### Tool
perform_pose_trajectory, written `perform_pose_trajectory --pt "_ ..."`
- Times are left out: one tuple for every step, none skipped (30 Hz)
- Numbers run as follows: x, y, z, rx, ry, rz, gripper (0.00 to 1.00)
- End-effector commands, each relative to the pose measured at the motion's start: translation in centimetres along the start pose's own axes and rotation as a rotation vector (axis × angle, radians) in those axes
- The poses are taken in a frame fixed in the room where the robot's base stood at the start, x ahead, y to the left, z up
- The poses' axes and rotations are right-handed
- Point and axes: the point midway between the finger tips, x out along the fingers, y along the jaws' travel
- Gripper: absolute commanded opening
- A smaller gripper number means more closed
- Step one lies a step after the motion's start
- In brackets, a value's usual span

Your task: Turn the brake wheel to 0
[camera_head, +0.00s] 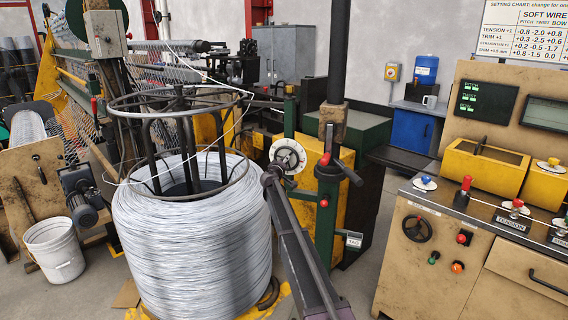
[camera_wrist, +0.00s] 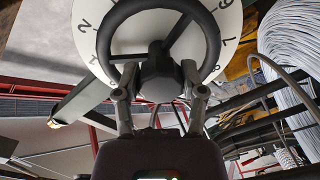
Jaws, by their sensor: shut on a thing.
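The brake wheel (camera_wrist: 112,38) is a black ring with spokes and a dark central hub, in front of a white numbered dial (camera_wrist: 232,22) in the wrist view. The dial shows a 2 at upper left and what look like 6 and 7 at right; its lower part is hidden behind the wheel and my gripper. My gripper (camera_wrist: 159,93) is shut on the wheel, its fingers on either side of the hub at the lower rim. In the head view the white dial (camera_head: 288,155) sits on a green post, with my gripper (camera_head: 272,172) against its lower left. I cannot read its setting there.
A large coil of wire (camera_head: 190,240) stands close left of my arm, with a thin wire looping above it. The green post (camera_head: 326,215) with a red-knobbed lever stands just right of the dial. A control console (camera_head: 455,235) is at the right, with open floor before it.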

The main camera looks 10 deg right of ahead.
Motion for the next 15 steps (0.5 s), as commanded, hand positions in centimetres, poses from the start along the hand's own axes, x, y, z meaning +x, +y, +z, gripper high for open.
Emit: perform_pose_trajectory --pt "0.2 0.01 -0.18 -0.044 0.0 0.0 0.05" --pt "0.21 0.01 -0.18 -0.073 -0.001 0.0 0.05" --pt "0.21 0.02 -0.18 -0.111 -0.002 0.0 0.05" --pt "0.21 0.02 -0.19 -0.139 -0.003 0.0 0.05" --pt "0.2 0.02 -0.2 -0.168 -0.004 -0.001 0.05" --pt "0.21 0.02 -0.21 -0.206 -0.005 -0.001 0.05" --pt "0.21 0.02 -0.21 -0.234 -0.006 -0.001 0.05" --pt "0.2 0.02 -0.22 -0.263 -0.007 -0.001 0.05" --pt "0.21 0.03 -0.22 -0.301 -0.009 -0.001 0.05" --pt "0.21 0.03 -0.23 -0.329 -0.01 -0.001 0.05" --pt "0.21 0.03 -0.24 -0.358 -0.011 -0.001 0.05" --pt "0.21 0.03 -0.25 -0.396 -0.012 -0.001 0.05" --pt "0.21 0.04 -0.25 -0.424 -0.013 -0.001 0.05" --pt "0.21 0.04 -0.26 -0.453 -0.014 -0.001 0.05" --pt "0.21 0.04 -0.26 -0.491 -0.015 -0.001 0.05"
